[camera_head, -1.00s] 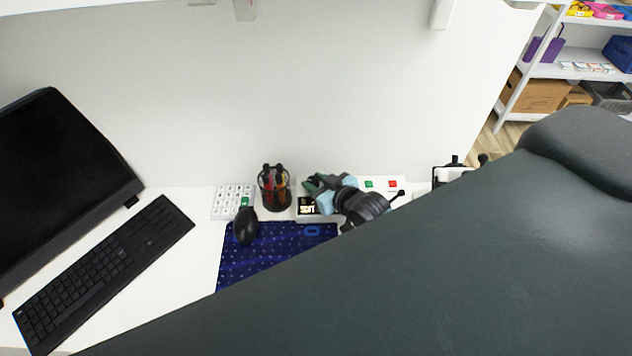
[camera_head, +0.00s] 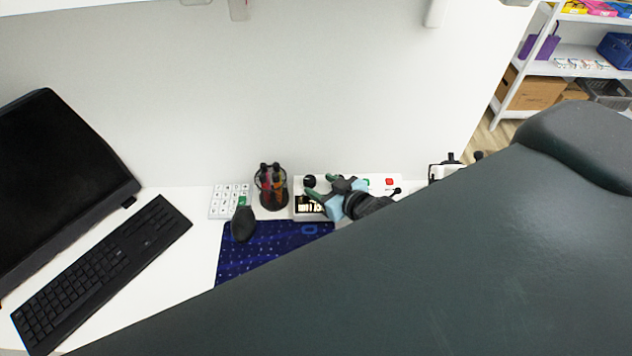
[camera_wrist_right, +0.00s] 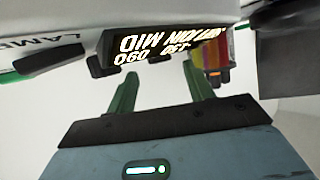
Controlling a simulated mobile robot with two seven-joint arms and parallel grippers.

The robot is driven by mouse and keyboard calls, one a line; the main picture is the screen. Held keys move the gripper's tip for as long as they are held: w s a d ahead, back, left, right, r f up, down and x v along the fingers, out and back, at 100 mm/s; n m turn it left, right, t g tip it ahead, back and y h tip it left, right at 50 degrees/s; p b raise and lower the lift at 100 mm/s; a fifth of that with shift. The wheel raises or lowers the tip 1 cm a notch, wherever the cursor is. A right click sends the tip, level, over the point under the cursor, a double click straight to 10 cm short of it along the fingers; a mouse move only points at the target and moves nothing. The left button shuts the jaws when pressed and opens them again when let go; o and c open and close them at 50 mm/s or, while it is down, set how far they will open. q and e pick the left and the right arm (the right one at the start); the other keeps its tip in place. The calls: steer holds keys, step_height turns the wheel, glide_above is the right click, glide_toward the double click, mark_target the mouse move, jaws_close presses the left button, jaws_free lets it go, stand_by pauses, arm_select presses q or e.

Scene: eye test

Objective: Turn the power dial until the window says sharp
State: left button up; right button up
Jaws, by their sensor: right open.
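A white panel box (camera_head: 347,181) stands against the wall at the back of the desk. A black round dial (camera_head: 310,181) sits at its upper left; I take it for the power dial. Below it is a dark display window (camera_head: 305,205) with pale letters, partly covered and too small to read. My right gripper (camera_head: 321,187) is beside the dial to its right, over the window's edge, with green fingers apart and nothing between them. In the right wrist view the open fingers (camera_wrist_right: 162,80) point toward the window (camera_wrist_right: 165,45), whose upside-down letters I cannot read surely. My left gripper is not in view.
A green button (camera_head: 367,182) and a red button (camera_head: 389,181) are right of the gripper. A pen cup (camera_head: 272,188), white keypad (camera_head: 229,200), black mouse (camera_head: 243,224) and blue mat (camera_head: 270,250) are to the left. My own arm hides the desk's right front.

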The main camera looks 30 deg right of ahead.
steer(key=shift+v, duration=1.8)
